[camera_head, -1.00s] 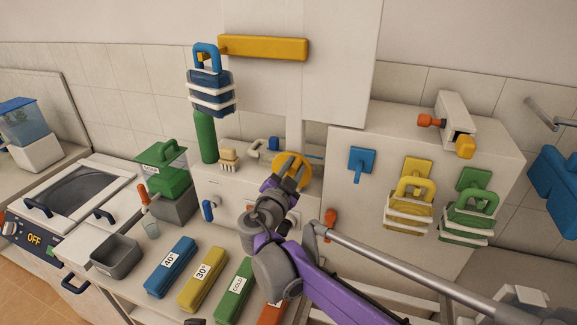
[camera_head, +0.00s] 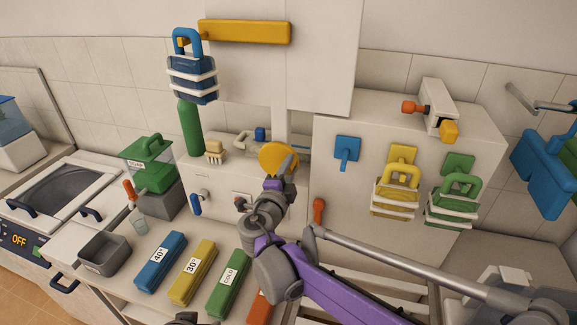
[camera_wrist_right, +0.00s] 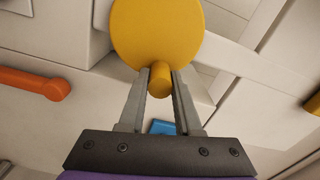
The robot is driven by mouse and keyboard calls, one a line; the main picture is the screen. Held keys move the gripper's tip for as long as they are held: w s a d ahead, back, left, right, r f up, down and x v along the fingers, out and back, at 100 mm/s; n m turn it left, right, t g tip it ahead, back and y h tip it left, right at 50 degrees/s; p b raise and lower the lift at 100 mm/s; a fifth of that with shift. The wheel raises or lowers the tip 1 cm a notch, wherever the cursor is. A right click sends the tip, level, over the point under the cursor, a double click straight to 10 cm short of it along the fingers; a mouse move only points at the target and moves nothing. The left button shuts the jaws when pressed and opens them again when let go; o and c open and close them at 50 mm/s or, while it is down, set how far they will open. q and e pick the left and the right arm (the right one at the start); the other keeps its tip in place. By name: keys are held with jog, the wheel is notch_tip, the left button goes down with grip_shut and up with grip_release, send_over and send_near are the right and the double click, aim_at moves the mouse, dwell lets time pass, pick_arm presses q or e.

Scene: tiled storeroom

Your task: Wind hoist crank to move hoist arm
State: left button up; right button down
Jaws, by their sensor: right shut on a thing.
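The hoist crank is a yellow disc (camera_head: 279,158) with a yellow peg, below the white column. In the right wrist view the disc (camera_wrist_right: 157,28) is at the top and its peg (camera_wrist_right: 160,80) is between my fingers. My right gripper (camera_head: 287,165) is shut on this peg; its fingers (camera_wrist_right: 160,90) flank it. The hoist arm, a yellow bar (camera_head: 245,32), is high on the white panel. A blue hooked bundle (camera_head: 192,78) hangs at its left end. At the bottom edge a dark part, perhaps my left gripper (camera_head: 183,318), barely shows.
A green cylinder (camera_head: 191,128) and a brush (camera_head: 214,152) stand left of the crank. An orange handle (camera_head: 318,210) is close to its right. Yellow (camera_head: 396,190) and green (camera_head: 453,200) bundles hang further right. Several coloured blocks, including a blue one (camera_head: 160,260), lie in front.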

jog(key=shift+f, duration=0.1)
dwell(0.4)
jog(key=c, duration=0.6)
grip_release()
jog(key=v, duration=1)
jog(key=shift+s+a, duration=0.15)
jog(key=shift+s, duration=0.25)
